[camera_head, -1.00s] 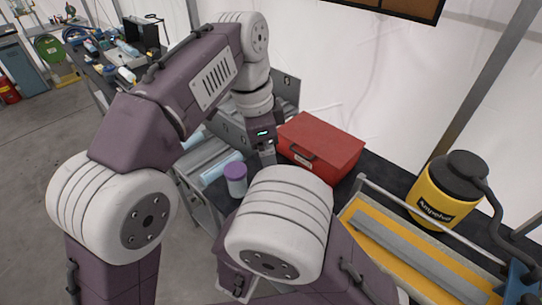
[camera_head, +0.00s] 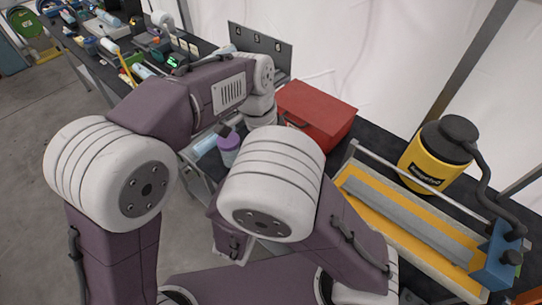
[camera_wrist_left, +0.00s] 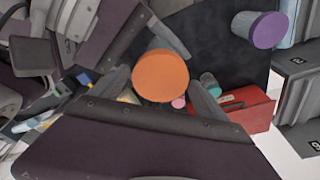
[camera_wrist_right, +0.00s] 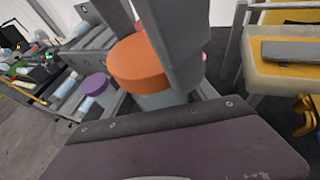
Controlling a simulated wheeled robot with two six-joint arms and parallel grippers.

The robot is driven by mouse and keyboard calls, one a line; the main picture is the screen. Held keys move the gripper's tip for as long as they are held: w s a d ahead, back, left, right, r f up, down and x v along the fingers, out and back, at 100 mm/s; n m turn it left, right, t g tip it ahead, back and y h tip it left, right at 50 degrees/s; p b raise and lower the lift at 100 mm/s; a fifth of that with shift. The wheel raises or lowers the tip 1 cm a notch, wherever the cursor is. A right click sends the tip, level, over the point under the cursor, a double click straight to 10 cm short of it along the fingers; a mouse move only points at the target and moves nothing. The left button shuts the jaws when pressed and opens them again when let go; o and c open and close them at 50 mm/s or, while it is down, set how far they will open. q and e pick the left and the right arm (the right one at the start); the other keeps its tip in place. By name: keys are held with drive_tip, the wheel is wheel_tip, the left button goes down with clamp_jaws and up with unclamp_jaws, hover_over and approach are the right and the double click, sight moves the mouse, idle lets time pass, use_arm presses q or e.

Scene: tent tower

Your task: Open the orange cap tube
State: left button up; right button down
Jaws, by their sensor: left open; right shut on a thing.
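The orange cap (camera_wrist_right: 140,62) tops a pale grey tube (camera_wrist_right: 158,99) in the right wrist view. My right gripper (camera_wrist_right: 155,98) is shut on this tube below the cap. In the left wrist view the cap's round top (camera_wrist_left: 161,76) shows between the fingers of my left gripper (camera_wrist_left: 160,92), which is open. Grey fingers also come down beside the cap in the right wrist view. I cannot tell whether the left fingers touch the cap. In the head view my arms hide the orange-capped tube and both gripper tips.
A purple-capped tube (camera_head: 228,149) stands by the grey rack; its cap shows in the left wrist view (camera_wrist_left: 269,30). A red box (camera_head: 316,113) sits behind it. A yellow canister (camera_head: 434,160) and a yellow tray (camera_head: 400,222) are at right. A numbered grey panel (camera_head: 262,45) stands behind.

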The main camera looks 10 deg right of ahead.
use_arm(q)
drive_tip(key=c, duration=1.3)
drive_tip(key=shift+r, duration=0.15)
drive_tip(key=shift+r, duration=1)
drive_tip(key=shift+r, duration=2)
